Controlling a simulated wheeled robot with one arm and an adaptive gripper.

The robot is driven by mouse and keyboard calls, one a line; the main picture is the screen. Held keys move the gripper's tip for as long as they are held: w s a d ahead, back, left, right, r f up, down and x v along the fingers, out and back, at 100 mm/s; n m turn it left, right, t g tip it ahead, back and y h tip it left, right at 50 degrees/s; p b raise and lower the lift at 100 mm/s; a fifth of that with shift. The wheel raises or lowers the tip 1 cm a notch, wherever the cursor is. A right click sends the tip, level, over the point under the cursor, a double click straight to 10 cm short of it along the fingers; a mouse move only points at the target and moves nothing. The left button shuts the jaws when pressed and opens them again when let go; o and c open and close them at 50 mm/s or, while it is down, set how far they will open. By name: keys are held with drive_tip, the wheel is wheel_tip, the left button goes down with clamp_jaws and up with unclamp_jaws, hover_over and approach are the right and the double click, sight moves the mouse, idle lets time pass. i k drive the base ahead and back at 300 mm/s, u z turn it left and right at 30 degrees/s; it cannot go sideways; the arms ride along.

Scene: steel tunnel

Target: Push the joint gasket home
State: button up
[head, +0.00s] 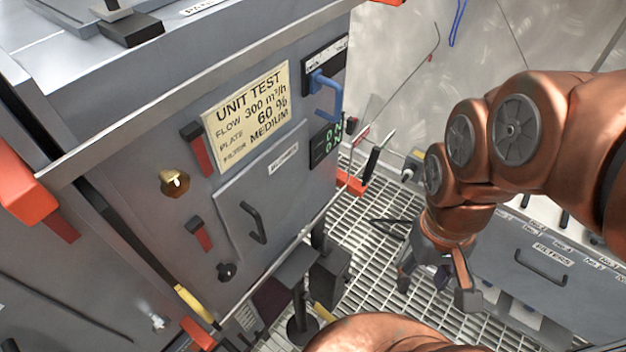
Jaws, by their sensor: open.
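A black strip (128,222) runs down the seam between two grey cabinet sections at the left; it looks like the joint gasket. A yellow length (194,303) shows at its lower end, and I cannot tell how far it stands out. My gripper (436,284) is at the right, well apart from the seam, pointing down over the grating. Its fingers are spread and nothing shows between them.
The grey unit carries a yellow test label (246,117), a blue handle (327,95), red latches (202,234) and a door handle (254,223). A filter drawer cabinet (500,262) stands at right. A black stand (302,320) is on the grated floor (375,225).

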sight(116, 222)
drive_tip(key=u, duration=1.6)
drive_tip(key=k, duration=1.05)
drive_tip(key=u, duration=1.2)
drive_tip(key=i, duration=0.5)
drive_tip(key=u, duration=0.1)
